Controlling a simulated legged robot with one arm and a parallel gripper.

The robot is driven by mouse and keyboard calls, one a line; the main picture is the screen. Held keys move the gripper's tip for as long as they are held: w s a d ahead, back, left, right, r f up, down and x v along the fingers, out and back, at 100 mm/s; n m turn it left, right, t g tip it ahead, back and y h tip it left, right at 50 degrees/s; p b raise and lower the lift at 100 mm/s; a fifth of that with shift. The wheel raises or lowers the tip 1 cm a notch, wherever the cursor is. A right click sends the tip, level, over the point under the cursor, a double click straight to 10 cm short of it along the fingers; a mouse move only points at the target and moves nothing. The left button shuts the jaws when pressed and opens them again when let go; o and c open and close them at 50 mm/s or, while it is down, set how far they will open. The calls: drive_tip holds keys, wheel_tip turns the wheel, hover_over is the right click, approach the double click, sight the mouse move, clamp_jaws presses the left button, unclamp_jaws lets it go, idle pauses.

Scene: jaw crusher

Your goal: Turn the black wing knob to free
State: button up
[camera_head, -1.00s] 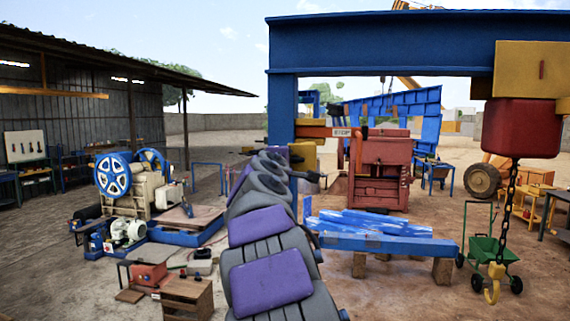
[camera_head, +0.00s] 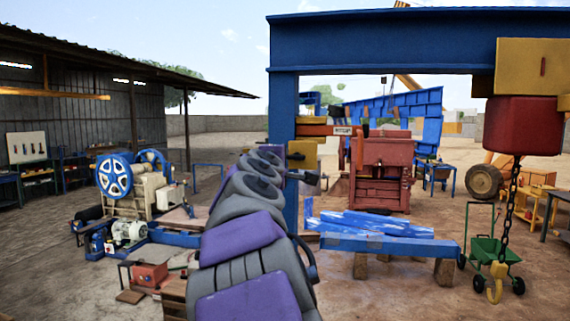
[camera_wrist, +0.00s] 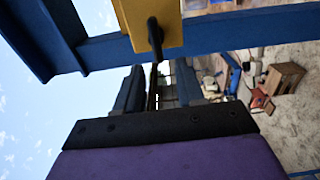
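The black wing knob (camera_wrist: 155,38) sticks out from a yellow box (camera_wrist: 170,22) at the top of the wrist view. In the head view the yellow box (camera_head: 308,148) sits on the blue frame's post, with a small dark knob on its face. My gripper (camera_wrist: 157,88) is open, its two dark fingers apart with a gap between them. The knob's narrow end points toward this gap; I cannot tell whether it reaches between the fingertips. In the head view my gripper (camera_head: 313,179) is just below and right of the box, with its fingers too small to make out.
The blue gantry post (camera_head: 283,115) and beam (camera_head: 420,40) stand close to my arm. A red machine (camera_head: 381,170) stands behind. A blue bench (camera_head: 390,244) is right of my arm, and a chain hook (camera_head: 496,282) hangs further right. A cream crusher (camera_head: 142,190) stands left.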

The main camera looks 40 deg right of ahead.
drive_tip(key=b+v, duration=0.1)
drive_tip(key=v, duration=1)
drive_tip(key=shift+a, duration=0.3)
